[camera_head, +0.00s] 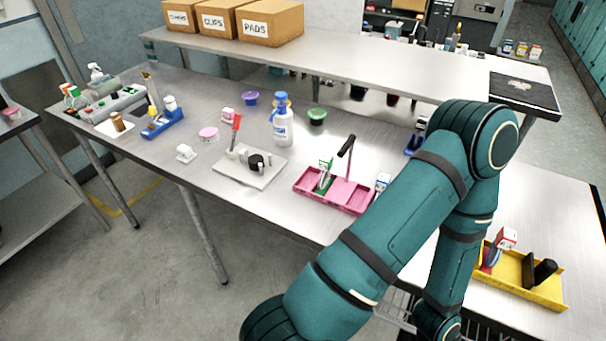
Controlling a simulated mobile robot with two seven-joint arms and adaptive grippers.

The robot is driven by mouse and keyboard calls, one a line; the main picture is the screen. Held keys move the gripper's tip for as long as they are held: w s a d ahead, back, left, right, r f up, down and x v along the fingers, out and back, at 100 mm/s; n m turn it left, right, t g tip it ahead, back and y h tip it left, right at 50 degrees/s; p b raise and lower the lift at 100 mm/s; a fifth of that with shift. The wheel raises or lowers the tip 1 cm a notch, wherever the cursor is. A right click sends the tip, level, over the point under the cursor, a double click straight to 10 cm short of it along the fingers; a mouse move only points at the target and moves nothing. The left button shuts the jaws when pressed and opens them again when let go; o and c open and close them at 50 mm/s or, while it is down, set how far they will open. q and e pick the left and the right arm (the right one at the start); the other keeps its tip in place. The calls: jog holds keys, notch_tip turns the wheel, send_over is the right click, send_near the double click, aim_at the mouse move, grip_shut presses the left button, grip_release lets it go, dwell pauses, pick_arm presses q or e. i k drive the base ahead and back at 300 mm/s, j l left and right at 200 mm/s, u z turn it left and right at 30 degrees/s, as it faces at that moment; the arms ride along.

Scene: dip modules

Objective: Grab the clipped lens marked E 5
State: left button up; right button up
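I cannot make out the marking E 5 on anything in view. A pink tray (309,187) on the table holds a small upright green-and-white piece (325,174); a black handle (347,146) rises from it. A yellow tray (549,294) at the right holds a red-and-white piece (506,238) above a bluish round part (492,257), which may be a clipped lens. A small white-and-blue piece (383,182) stands just right of the pink tray. My teal arm crosses in front of the table; neither gripper shows.
My arm hides part of the table between the trays.

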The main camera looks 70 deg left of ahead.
aim_at(326, 161)
jog(key=u, duration=2.15)
jog(key=i+j+z, duration=0.1)
jog(key=j, duration=0.45)
jog(key=i+j, duration=0.1)
jog(key=j, duration=0.4)
jog(key=j+z, duration=0.15)
jog(key=j, duration=0.4)
jog(key=i, duration=0.05)
